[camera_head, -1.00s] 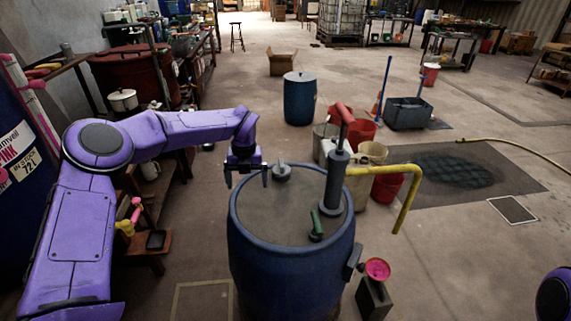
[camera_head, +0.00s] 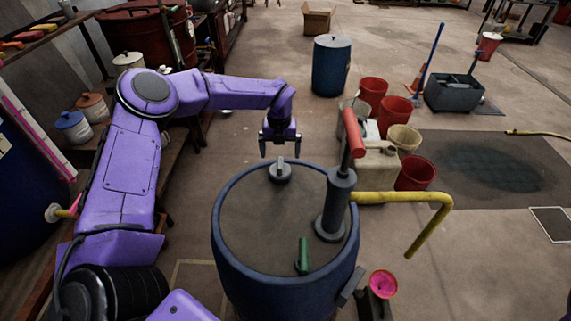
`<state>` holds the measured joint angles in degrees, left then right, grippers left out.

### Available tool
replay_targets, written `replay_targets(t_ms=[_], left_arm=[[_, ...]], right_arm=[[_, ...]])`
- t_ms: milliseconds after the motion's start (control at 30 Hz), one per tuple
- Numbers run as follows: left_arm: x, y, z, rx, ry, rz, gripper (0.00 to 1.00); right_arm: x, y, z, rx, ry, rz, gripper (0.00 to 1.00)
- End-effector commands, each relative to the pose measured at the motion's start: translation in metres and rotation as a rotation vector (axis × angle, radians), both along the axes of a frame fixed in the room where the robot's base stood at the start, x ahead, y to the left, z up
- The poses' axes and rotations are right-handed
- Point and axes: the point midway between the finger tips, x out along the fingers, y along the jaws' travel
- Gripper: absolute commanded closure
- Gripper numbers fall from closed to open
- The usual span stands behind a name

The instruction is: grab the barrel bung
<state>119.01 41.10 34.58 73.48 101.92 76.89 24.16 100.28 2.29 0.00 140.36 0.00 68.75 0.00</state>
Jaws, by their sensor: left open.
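The barrel bung (camera_head: 280,174) is a grey round plug with an upright grip, seated on the lid near the far rim of a blue barrel (camera_head: 236,262). My left gripper (camera_head: 280,151) points down with its two fingers apart. It appears just above the bung, with the bung's grip showing below and between the fingertips. The fingers do not visibly touch it, and the exact gap in depth is hard to tell. My right gripper is out of view.
A grey hand pump (camera_head: 336,205) with a red handle and yellow spout (camera_head: 425,200) stands on the lid's right side. A green upright piece (camera_head: 303,256) is near the front. Red buckets (camera_head: 415,173) and a beige canister (camera_head: 377,176) stand behind on the right.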

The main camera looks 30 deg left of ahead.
Motion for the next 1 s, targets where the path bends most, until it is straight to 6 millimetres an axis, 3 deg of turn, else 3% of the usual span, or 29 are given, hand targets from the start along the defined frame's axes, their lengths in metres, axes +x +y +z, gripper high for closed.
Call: replay_targets(t_ms=[267, 400, 633, 667, 800, 833, 1000], left_arm=[[0.009, 0.0, -0.041, 0.004, 0.013, -0.001, 0.0], [0.011, 0.0, -0.064, 0.003, 0.01, -0.002, 0.0], [0.011, 0.0, -0.069, 0.002, 0.007, -0.002, 0.0], [0.011, 0.0, -0.069, 0.002, 0.007, -0.002, 0.03], [0.011, 0.0, -0.069, 0.002, 0.007, -0.002, 0.49], [0.011, 0.0, -0.069, 0.002, 0.008, -0.002, 0.53], [0.011, 0.0, -0.069, 0.002, 0.007, -0.003, 0.53]], right_arm=[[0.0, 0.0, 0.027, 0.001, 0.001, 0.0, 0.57], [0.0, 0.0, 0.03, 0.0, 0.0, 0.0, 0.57], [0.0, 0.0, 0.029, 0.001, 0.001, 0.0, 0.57], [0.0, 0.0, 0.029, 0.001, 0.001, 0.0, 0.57], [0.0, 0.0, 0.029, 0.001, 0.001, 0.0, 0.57], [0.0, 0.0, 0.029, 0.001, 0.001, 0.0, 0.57], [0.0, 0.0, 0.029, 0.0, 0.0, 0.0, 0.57]])
